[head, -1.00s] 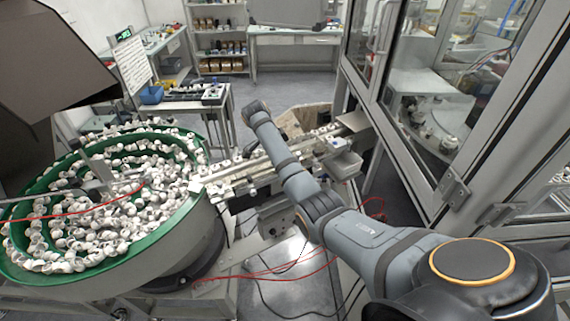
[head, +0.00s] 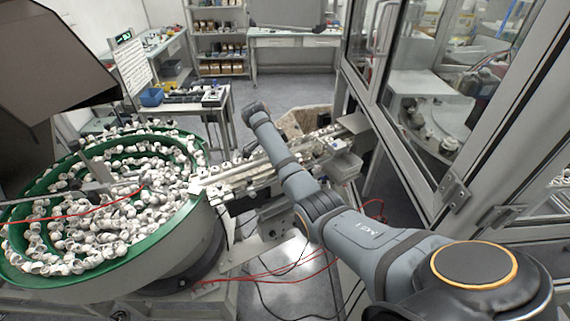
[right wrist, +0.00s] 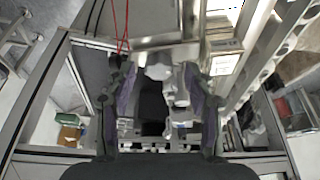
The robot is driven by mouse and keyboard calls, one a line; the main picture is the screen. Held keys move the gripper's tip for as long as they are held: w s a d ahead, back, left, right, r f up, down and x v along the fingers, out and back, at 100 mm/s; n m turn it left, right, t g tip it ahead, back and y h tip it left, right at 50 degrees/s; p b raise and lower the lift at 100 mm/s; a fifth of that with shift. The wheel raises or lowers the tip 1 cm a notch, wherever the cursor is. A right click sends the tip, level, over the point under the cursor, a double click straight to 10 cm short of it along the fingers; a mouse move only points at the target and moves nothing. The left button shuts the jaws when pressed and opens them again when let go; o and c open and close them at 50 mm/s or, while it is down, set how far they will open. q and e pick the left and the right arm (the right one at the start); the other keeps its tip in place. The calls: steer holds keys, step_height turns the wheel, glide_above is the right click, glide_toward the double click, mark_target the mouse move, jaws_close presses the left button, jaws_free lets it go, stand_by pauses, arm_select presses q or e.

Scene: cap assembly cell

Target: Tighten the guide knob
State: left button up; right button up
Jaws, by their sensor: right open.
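My right arm crosses the head view from the lower right and its end hangs over the guide rail (head: 240,178). Its gripper is hidden there. In the right wrist view my right gripper (right wrist: 160,105) is open, with one finger on each side. Between and just beyond the fingers are pale, rounded fittings (right wrist: 159,72) under a metal rail edge. One of these may be the guide knob, but I cannot tell which. I see no grip on any of them. My left gripper is in neither view.
A green-rimmed bowl (head: 150,247) full of white caps stands at the left. A framed glass enclosure (head: 455,195) stands close on the right. Red cables (head: 290,280) hang below the rail. A small clear box (head: 345,165) sits by the rail's far end.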

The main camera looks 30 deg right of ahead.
steer(key=shift+r, duration=0.15)
steer(key=s+v, duration=0.1)
steer(key=v, duration=0.4)
steer(key=w+a, duration=0.1)
steer(key=a, duration=0.2)
steer(key=w+a, duration=0.1)
steer(key=a, duration=0.3)
steer(key=w+a, duration=0.2)
steer(key=a, duration=0.2)
steer(key=shift+a, duration=0.25)
